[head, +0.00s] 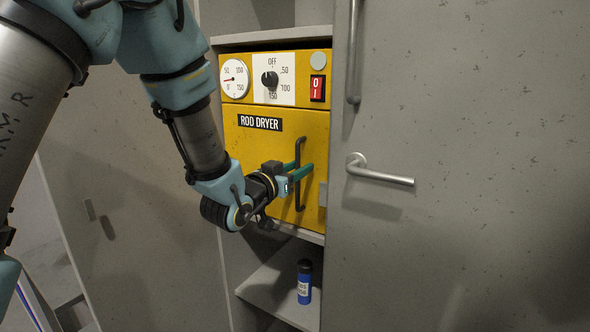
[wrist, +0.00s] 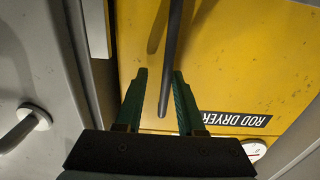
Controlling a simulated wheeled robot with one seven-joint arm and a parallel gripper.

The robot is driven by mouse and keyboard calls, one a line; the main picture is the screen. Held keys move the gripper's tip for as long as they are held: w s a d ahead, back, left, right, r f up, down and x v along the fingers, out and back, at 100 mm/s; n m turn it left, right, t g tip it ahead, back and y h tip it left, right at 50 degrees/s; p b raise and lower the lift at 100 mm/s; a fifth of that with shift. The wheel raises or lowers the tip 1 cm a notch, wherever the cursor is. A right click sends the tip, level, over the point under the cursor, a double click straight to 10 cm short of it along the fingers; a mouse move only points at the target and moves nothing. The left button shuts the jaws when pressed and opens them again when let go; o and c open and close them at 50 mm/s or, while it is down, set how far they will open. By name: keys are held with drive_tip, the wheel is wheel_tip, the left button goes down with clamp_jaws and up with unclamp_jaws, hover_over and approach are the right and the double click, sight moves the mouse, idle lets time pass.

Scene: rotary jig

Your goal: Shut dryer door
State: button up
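The yellow rod dryer (head: 270,89) sits in a grey cabinet bay. Its yellow door (head: 262,145) carries a "ROD DRYER" label and looks flush or nearly flush with the front; a small gap cannot be ruled out. A dark vertical bar handle (head: 299,203) is on the door's right part. My gripper (head: 304,173) is at the handle with its green fingers apart. In the wrist view the handle (wrist: 173,50) lies between the fingers of my gripper (wrist: 160,73), with visible space on both sides, nearer the right finger. The gripper holds nothing.
A grey cabinet door with a lever handle (head: 380,171) stands close on the right. A dial and red switch (head: 318,88) are above the dryer door. A blue bottle (head: 304,282) stands on the shelf (head: 270,285) below.

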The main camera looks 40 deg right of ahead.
drive_tip(key=b+v, duration=0.3)
drive_tip(key=v, duration=0.7)
drive_tip(key=shift+a, duration=0.4)
drive_tip(key=w+a+f+n+t+y, duration=0.1)
drive_tip(key=w+a+f+n+y, duration=0.15)
drive_tip(key=w+a+y, duration=0.35)
drive_tip(key=w+a+f+n+t+y+p, duration=0.1)
drive_tip(key=w+a+f+n+t, duration=0.15)
drive_tip(key=w+a, duration=0.4)
drive_tip(key=w+a+f+n+y, duration=0.2)
drive_tip(key=w+a+f+y, duration=0.15)
drive_tip(key=a, duration=0.55)
drive_tip(key=s+a+f+n+g+y, duration=0.1)
drive_tip(key=s+a+n+g+y, duration=0.1)
drive_tip(key=a, duration=0.5)
drive_tip(key=s+a+f+n+g+y+p, duration=0.1)
drive_tip(key=s+a, duration=0.3)
drive_tip(key=a, duration=0.4)
drive_tip(key=s+a+f+n+g+y, duration=0.1)
drive_tip(key=s+a+n+g+y, duration=0.1)
drive_tip(key=a, duration=0.5)
drive_tip(key=shift+s+a+f+n+g+y, duration=0.15)
drive_tip(key=shift+s+n+g+y, duration=0.25)
drive_tip(key=shift+n+g+y, duration=0.4)
